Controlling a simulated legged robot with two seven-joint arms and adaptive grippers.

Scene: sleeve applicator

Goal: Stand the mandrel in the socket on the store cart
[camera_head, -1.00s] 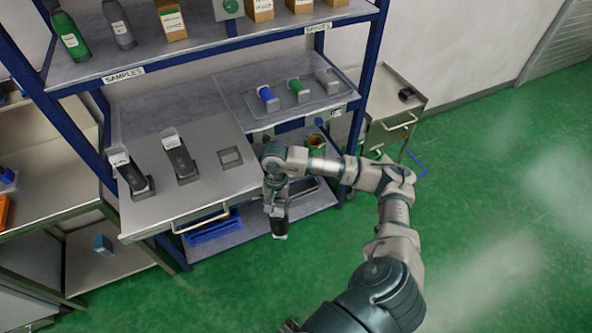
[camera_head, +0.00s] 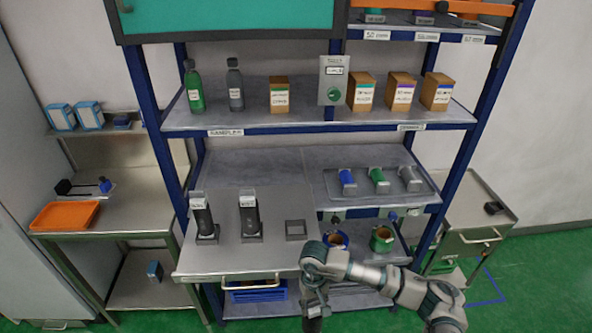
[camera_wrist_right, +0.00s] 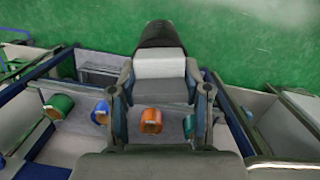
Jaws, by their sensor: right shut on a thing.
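My right gripper (camera_head: 313,297) points down in front of the store cart (camera_head: 240,267), near the bottom edge of the head view. In the right wrist view the gripper (camera_wrist_right: 160,100) is shut on a mandrel (camera_wrist_right: 161,66), a dark body with a white band and a black end. In the head view most of the held mandrel is hidden or cut off. An empty square socket (camera_head: 296,237) is on the cart top, above and left of the gripper in the picture. Two dark mandrels (camera_head: 202,216) (camera_head: 249,214) with white labels stand upright in sockets to its left. My left gripper is not in view.
A tray (camera_head: 400,200) with blue, green and grey pieces lies right of the cart top. Blue and green rolls (camera_head: 382,239) sit below it. Blue shelf posts (camera_head: 160,165) frame the cart. An orange tray (camera_head: 64,215) is on the left bench.

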